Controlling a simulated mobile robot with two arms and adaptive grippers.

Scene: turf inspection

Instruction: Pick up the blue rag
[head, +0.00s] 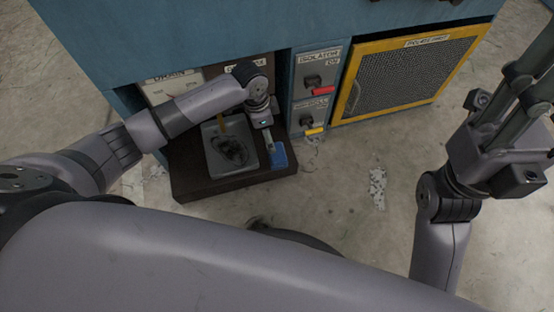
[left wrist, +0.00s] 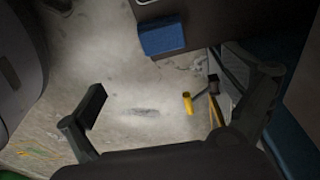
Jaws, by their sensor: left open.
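The blue rag (head: 278,155) is a small folded-looking blue piece on the right part of the dark tray ledge (head: 190,188) at the foot of the blue machine. In the left wrist view the rag (left wrist: 162,36) lies at the ledge's corner, at the top of the picture. My left gripper (head: 268,138) is just above and beside the rag, apart from it as far as I can tell. In the left wrist view my left gripper (left wrist: 174,84) has its fingers spread with nothing between them. My right gripper (head: 525,85) is raised at the far right, well away from the rag.
A grey pan (head: 248,158) with a dark stain sits on the ledge left of the rag. The machine's isolator panel has a red handle (head: 322,91) and a yellow handle (head: 315,131). A yellow-framed mesh grille (head: 400,78) stands to the right. Concrete floor in front is open.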

